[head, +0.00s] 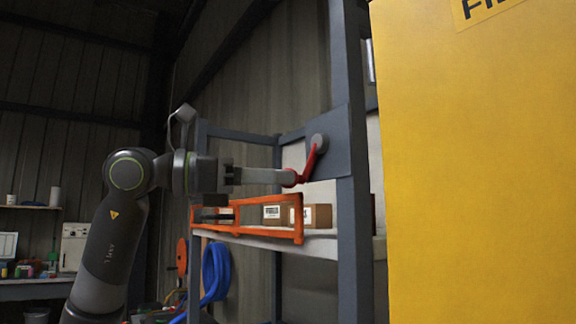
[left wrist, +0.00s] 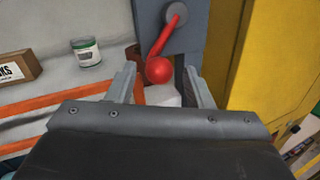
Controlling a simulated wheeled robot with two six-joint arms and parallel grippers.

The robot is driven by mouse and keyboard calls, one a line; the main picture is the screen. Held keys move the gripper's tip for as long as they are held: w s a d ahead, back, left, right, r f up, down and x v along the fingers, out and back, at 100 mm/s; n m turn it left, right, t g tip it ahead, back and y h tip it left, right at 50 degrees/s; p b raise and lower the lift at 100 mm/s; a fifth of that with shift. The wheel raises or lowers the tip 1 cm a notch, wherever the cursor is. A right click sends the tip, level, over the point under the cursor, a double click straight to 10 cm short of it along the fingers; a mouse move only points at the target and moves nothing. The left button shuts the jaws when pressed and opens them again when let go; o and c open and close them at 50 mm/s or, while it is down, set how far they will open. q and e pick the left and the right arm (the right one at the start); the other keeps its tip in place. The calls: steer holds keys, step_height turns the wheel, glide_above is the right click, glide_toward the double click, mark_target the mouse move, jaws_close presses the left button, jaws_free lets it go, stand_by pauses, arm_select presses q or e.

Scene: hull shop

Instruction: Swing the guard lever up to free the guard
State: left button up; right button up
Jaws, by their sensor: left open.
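The red guard lever (head: 311,162) hangs down from a round grey hub on a blue-grey post plate, slanting a little to the left. Its red ball knob (left wrist: 158,71) is at the lower end. The orange guard (head: 271,235) runs across the front of the shelf; part of it also shows in the left wrist view (left wrist: 50,105). My left gripper (head: 283,178) is level with the knob. In the left wrist view its open fingers (left wrist: 161,82) stand on either side of the knob, with gaps visible. My right gripper is out of view.
Cardboard boxes (head: 317,215) sit on the shelf behind the guard, and a can (left wrist: 86,52) stands there too. A large yellow cabinet (head: 475,170) stands close right of the post (head: 353,230). Blue hose (head: 215,272) hangs below the shelf.

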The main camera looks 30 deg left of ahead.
arm_select(q)
steer(key=shift+p+x, duration=0.3)
steer(key=shift+x, duration=1.1)
jaws_close()
